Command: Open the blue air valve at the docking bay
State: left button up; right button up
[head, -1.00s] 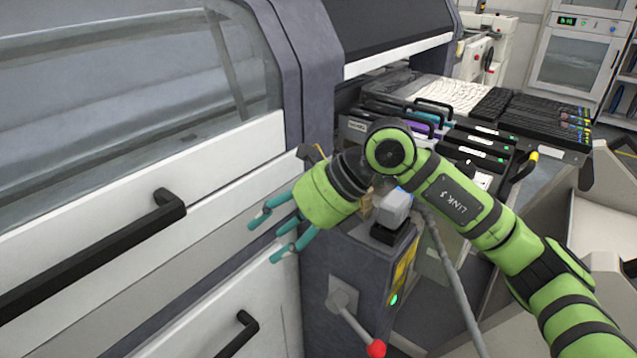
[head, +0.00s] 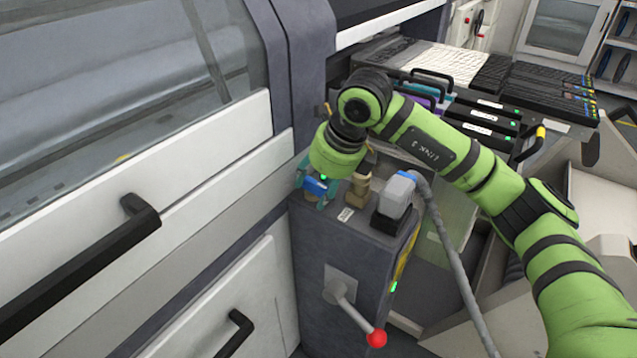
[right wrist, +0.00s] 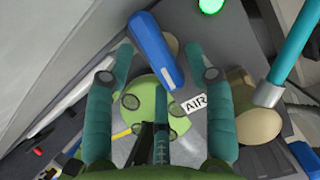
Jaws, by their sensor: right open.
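The blue air valve handle (head: 315,187) is on top of the grey docking post, beside the white machine. In the right wrist view, the blue handle (right wrist: 152,48) runs slanted between the fingertips, near a white "AIR" label (right wrist: 196,102). My right gripper (head: 316,184) points down at it with teal fingers, open, the fingers on either side of the handle. In the wrist view the gripper (right wrist: 170,55) shows a gap around the handle; I cannot tell whether any finger touches it. My left gripper is out of view.
On the post top (head: 362,228), a brass fitting (head: 358,190) and a grey plug (head: 396,193) with a hose stand right of the valve. A red-knobbed lever (head: 377,338) sticks out of the post's front. The feeder trolley (head: 480,128) is behind.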

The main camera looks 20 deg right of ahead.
grip_shut()
jog(key=shift+d+n, duration=0.15)
jog(key=shift+n, duration=0.25)
jog(key=shift+n+g, duration=0.3)
jog(key=shift+c, duration=0.4)
grip_release()
jog(key=shift+o, duration=0.4)
